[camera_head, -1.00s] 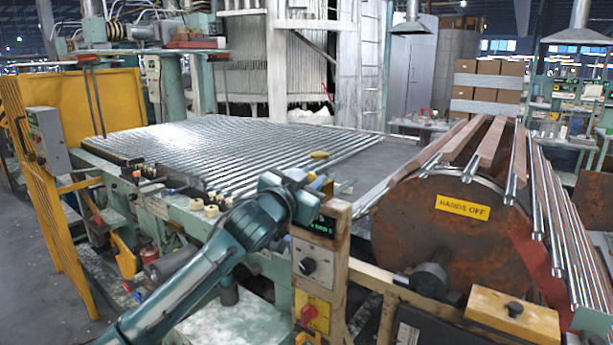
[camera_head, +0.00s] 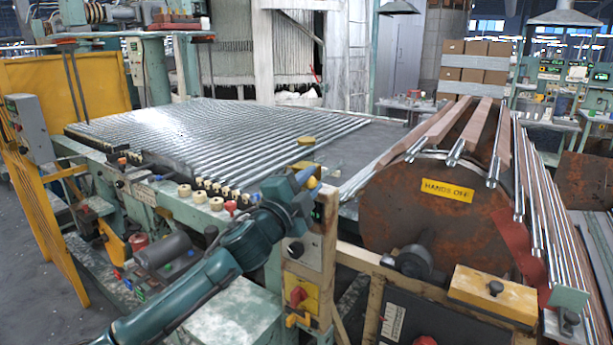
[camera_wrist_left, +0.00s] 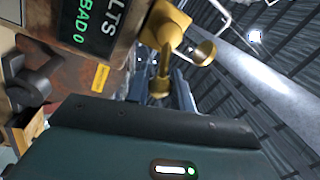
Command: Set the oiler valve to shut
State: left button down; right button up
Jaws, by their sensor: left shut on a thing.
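The oiler valve appears as a brass fitting (camera_wrist_left: 166,32) with a small round cup in the left wrist view. It sits beside a control box (camera_wrist_left: 98,30) with green lettering. A brass stem (camera_wrist_left: 160,82) points down from it toward the fingers. In the head view a bit of yellow brass (camera_head: 312,183) shows at my left gripper (camera_head: 305,182), at the top of the control post (camera_head: 325,250). The gripper is shut on the valve's brass lever, as far as I can see. My own wrist hides most of the contact and the lever's exact angle. My right gripper is out of view.
A rusty drum (camera_head: 425,215) with a HANDS OFF sign (camera_head: 447,190) stands to the right. A red knob (camera_head: 298,295) on a yellow plate is low on the post. A yellow block (camera_head: 495,293) lies at lower right.

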pick_arm(q)
jog(key=shift+d+f+m+h, duration=0.1)
jog(key=shift+f+m+h, duration=0.2)
jog(key=shift+m, duration=0.7)
jog(key=shift+f+m+h, duration=0.2)
jog(key=shift+f+m, duration=0.2)
jog(key=shift+m, duration=0.6)
jog(key=c, duration=1.3)
grip_release()
jog(key=shift+o, duration=0.2)
jog(key=b+v, duration=0.1)
jog(key=v, duration=1.2)
jog(key=shift+r+b, duration=0.15)
jog(key=shift+b, duration=0.15)
jog(key=shift+s, duration=0.1)
